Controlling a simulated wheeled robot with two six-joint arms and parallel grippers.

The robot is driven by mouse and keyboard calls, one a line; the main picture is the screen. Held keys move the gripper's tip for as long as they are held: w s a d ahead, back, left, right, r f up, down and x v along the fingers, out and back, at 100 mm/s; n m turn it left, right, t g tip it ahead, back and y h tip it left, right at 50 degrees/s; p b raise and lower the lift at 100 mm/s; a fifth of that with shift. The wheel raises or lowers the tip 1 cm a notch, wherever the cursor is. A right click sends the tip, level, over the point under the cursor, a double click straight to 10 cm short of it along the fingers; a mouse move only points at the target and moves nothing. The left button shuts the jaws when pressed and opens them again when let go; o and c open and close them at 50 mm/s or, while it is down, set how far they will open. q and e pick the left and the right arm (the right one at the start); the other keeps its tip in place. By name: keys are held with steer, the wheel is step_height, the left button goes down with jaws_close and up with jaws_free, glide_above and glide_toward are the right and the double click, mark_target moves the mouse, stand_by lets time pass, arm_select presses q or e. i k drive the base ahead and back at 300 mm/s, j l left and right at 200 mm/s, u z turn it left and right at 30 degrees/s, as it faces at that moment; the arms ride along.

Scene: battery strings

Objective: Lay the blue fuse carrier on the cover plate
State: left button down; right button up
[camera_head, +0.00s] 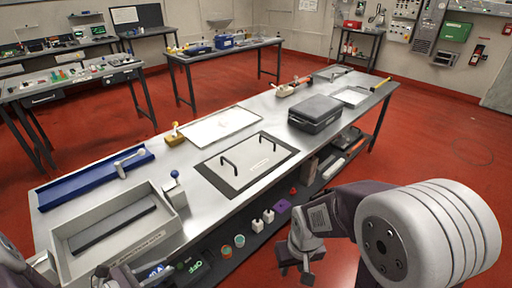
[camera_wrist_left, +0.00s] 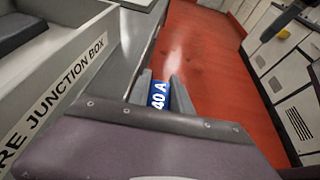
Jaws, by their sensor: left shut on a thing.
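The blue fuse carrier (camera_wrist_left: 158,95), marked "40 A" in white, is held between the fingers of my left gripper (camera_wrist_left: 158,98) in the left wrist view. That gripper is shut on it, beside the bench's front edge and the junction box. The wrist hides part of the carrier. In the head view, my left gripper is low at the left, partly cut off by the bottom edge. The cover plate (camera_head: 226,181), a grey flat plate with two black handles and a dark border, lies on the bench. My right gripper (camera_head: 295,272) hangs in front of the bench, open and empty.
The open grey junction box (camera_head: 170,239) stands at the bench's near left end, with a blue tray (camera_head: 80,188) behind it. A black case (camera_head: 315,113) and a white sheet (camera_head: 215,128) lie beyond the plate. Small items fill the lower shelf.

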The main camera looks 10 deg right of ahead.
mark_target(254, 155)
steer(key=i+l, duration=0.1)
steer(key=l, duration=0.35)
steer(key=i+l, duration=0.15)
steer(key=l, duration=0.3)
steer(key=i+l, duration=0.1)
steer(key=l, duration=0.35)
steer(key=z, duration=0.05)
